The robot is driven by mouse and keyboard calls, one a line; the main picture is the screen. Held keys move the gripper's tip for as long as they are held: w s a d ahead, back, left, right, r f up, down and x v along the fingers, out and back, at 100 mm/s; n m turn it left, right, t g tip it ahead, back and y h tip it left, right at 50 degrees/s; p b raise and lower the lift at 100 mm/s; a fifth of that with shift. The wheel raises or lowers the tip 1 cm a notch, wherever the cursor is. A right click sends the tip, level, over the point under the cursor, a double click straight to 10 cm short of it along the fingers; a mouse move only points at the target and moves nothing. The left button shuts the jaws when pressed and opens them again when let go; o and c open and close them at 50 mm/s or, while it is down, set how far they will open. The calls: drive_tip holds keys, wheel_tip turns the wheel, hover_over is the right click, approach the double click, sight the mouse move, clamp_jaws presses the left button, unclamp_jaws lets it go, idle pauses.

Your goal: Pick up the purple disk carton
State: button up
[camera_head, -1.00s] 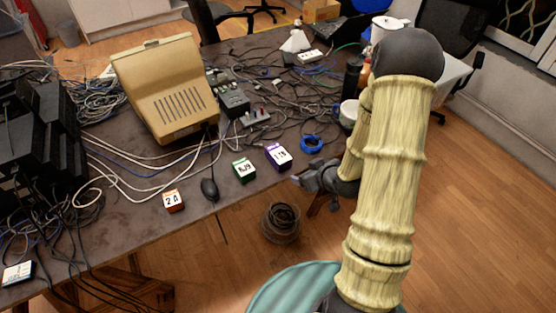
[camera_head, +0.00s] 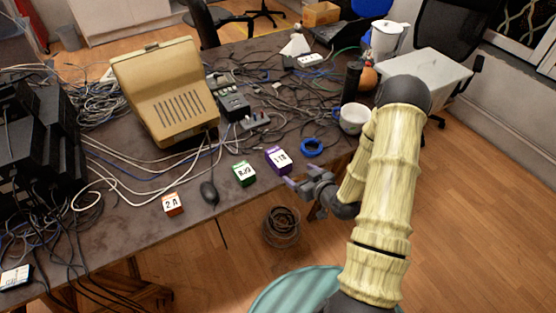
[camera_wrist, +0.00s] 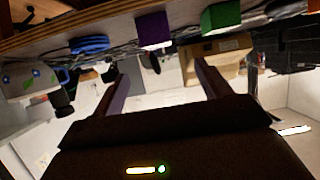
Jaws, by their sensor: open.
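The purple disk carton (camera_head: 278,159) has a white label on top and sits near the front edge of the table, right of the green carton (camera_head: 243,173). In the wrist view, which looks upside down, the purple carton (camera_wrist: 153,30) shows at the upper middle, with the green carton (camera_wrist: 221,17) beside it. My gripper (camera_head: 299,184) is just in front and to the right of the purple carton, near the table edge. In the wrist view my gripper (camera_wrist: 160,78) is open, with a clear gap between its fingers. It appears empty and apart from the carton.
An orange carton (camera_head: 172,204) and a black mouse (camera_head: 209,192) lie to the left. A blue ring (camera_head: 312,147) is close to the right of the purple carton, and a white mug (camera_head: 353,118) stands farther right. A beige terminal (camera_head: 165,92) and tangled cables lie behind.

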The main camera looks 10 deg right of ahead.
drive_tip(key=p, duration=0.1)
approach(280, 158)
drive_tip(key=x, duration=0.4)
drive_tip(key=shift+w+a+f, duration=0.1)
drive_tip(key=shift+a+f, duration=0.15)
drive_tip(key=shift+f, duration=0.05)
drive_tip(key=shift+p+x, duration=0.95)
drive_tip(key=shift+x, duration=1.65)
drive_tip(key=shift+w+d+r, duration=0.1)
drive_tip(key=shift+d+r, duration=0.05)
drive_tip(key=c, duration=1.1)
drive_tip(key=shift+r, duration=0.1)
